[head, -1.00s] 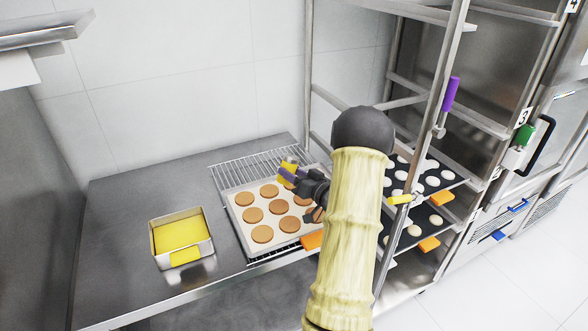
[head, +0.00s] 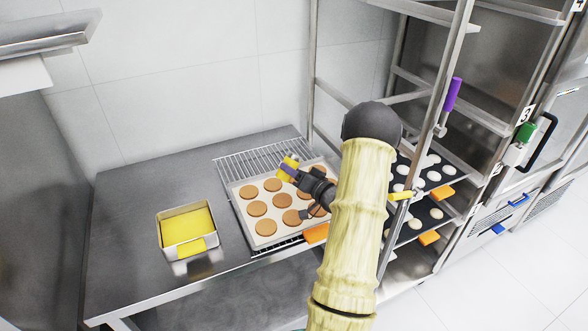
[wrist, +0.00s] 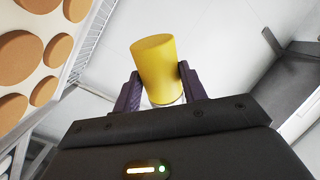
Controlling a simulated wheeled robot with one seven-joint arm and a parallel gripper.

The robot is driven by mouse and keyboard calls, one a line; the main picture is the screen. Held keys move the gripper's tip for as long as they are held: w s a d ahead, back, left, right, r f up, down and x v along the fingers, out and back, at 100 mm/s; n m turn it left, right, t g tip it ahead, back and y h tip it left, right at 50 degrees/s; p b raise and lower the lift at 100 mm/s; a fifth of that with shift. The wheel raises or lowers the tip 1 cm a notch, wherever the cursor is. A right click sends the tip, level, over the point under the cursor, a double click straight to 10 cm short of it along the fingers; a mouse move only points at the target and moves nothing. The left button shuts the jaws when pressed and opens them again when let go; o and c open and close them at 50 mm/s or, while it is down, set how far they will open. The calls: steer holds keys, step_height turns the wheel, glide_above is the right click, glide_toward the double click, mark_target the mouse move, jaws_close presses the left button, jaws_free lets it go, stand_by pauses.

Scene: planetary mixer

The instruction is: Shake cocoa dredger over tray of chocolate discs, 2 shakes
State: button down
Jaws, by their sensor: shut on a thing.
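My gripper (head: 289,169) is shut on the yellow cocoa dredger (head: 290,160), above the back part of the tray. In the wrist view, the dredger (wrist: 156,66) sits between the two purple fingers, its rounded yellow end pointing away from my gripper. In the head view the dredger looks tilted. Its holes and any falling cocoa do not show. The pale tray (head: 262,243) lies on a wire rack and carries several brown chocolate discs (head: 256,208) in rows. My gripper and arm hide part of the tray's right side. Some discs show at the left of the wrist view (wrist: 15,55).
A metal container with yellow contents (head: 188,229) stands on the steel table left of the tray. A rack with dark trays of pale pieces (head: 433,176) stands close at right, its upright post near my arm. The table's back left is clear.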

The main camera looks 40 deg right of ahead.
steer(key=shift+a+r+m+p, duration=0.15)
steer(key=shift+a+m+p, duration=0.1)
steer(key=shift+m+p, duration=0.6)
steer(key=shift+a+f+m, duration=0.1)
steer(key=shift+f+m, duration=0.1)
steer(key=shift+m, duration=0.05)
steer(key=shift+a+m+p, duration=0.15)
steer(key=shift+m+p, duration=0.75)
steer(key=shift+m, duration=0.1)
steer(key=shift+a+f+m, duration=0.1)
steer(key=shift+f+m, duration=0.2)
steer(key=shift+m, duration=0.2)
steer(key=shift+a+r+m+p, duration=0.1)
steer(key=shift+r+m+p, duration=0.1)
steer(key=shift+m+p, duration=0.55)
steer(key=shift+s+m+p, duration=0.1)
steer(key=shift+m+p, duration=0.55)
steer(key=shift+f, duration=0.15)
